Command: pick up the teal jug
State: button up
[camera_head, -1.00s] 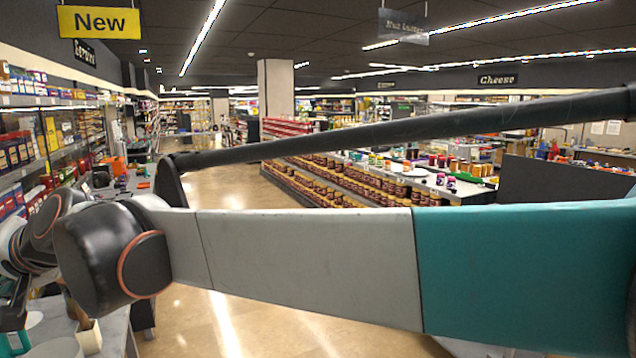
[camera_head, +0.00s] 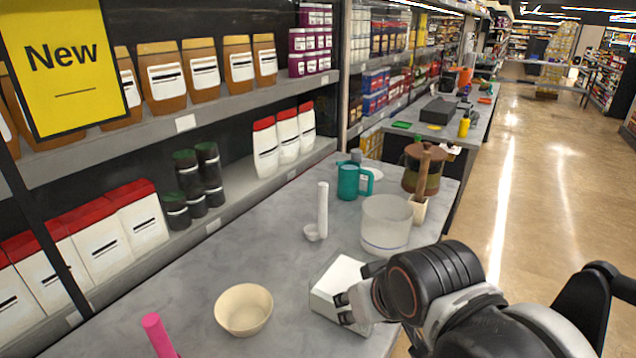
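The teal jug (camera_head: 348,182) stands upright on the grey counter near its far end. Its handle points right, and a small grey item shows just behind it. My gripper (camera_head: 344,309) is low in the picture, over the near right part of the counter, in front of a white box (camera_head: 338,280). Its two dark fingertips look apart with nothing between them. It is well short of the jug, nearer to me and apart from it.
A white upright cylinder (camera_head: 323,210), a cream bowl (camera_head: 243,310) and a pink stick (camera_head: 158,335) are nearer. Stocked shelves (camera_head: 240,195) line the left.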

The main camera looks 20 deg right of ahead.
aim_at(348, 172)
jog(key=i+l+u, duration=0.25)
jog(key=l+u, duration=0.5)
jog(key=l, duration=0.15)
jog(key=i+l, duration=0.1)
jog(key=l, duration=0.4)
jog(key=i+l+u, duration=0.1)
jog(key=l, duration=0.35)
jog(key=i+l, duration=0.1)
jog(key=l, duration=0.4)
jog(key=i+l+u, duration=0.1)
jog(key=l, duration=0.4)
